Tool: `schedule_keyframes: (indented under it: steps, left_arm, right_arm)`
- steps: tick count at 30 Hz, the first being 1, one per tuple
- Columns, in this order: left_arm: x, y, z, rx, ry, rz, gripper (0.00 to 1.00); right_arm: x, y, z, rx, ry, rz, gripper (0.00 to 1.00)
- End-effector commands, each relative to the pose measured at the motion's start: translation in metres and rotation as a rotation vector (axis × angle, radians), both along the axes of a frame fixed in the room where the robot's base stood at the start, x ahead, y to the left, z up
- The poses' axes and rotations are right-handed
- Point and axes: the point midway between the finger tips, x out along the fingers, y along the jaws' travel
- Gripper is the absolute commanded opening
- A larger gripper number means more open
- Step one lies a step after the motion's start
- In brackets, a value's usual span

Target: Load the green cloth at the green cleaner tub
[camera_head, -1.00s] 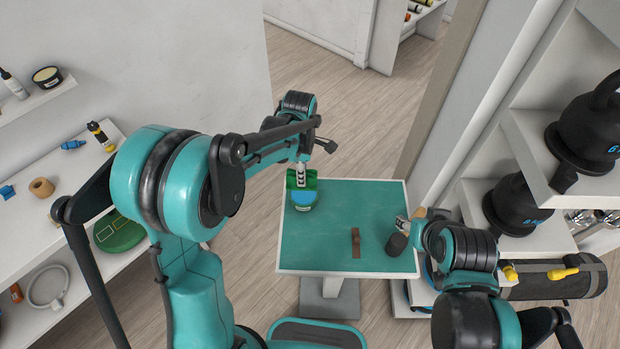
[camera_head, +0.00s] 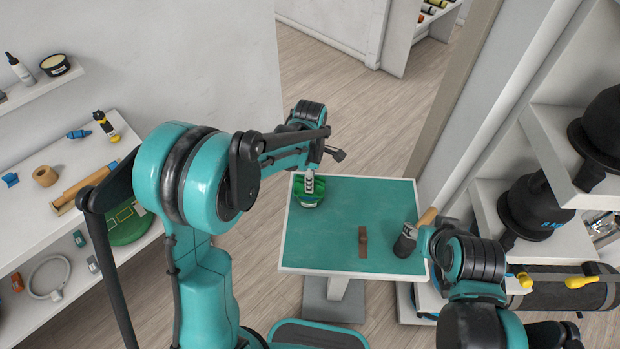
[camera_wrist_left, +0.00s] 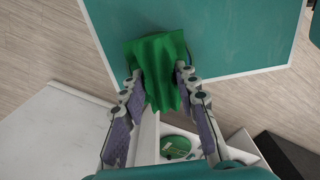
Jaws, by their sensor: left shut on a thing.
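My left gripper (camera_head: 309,184) is shut on the green cloth (camera_head: 300,190) over the far left corner of the teal-topped table. In the left wrist view the cloth (camera_wrist_left: 158,65) hangs in folds between the two fingers (camera_wrist_left: 160,88). A small tub with a pale blue-green label (camera_head: 312,203) shows just below the cloth in the head view. The cloth hides most of it, and I cannot tell whether they touch.
On the table (camera_head: 330,225) lie a brown strip (camera_head: 363,242) and a black, wooden-handled tool (camera_head: 405,240) beside my right gripper. The table's middle is clear. White shelves with small items (camera_head: 60,160) stand left; a rack with black kettlebells (camera_head: 535,205) stands right.

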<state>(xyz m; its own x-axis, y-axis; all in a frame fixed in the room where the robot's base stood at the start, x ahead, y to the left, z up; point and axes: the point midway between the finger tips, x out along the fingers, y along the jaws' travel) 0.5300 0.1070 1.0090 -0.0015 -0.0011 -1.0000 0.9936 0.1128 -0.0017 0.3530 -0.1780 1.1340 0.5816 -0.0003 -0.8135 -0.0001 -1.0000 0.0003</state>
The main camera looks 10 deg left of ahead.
Motion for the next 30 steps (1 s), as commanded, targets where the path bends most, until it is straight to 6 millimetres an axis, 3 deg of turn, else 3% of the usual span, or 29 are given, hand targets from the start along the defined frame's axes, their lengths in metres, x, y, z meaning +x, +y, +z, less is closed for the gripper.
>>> schedule_keyframes:
  steps: [30]
  left_arm:
    - [-0.0001,0.0,-0.0067,0.0,0.0,0.0,0.07]
  right_arm:
    - [0.0,0.0,-0.0057,0.0,0.0,0.0,0.44]
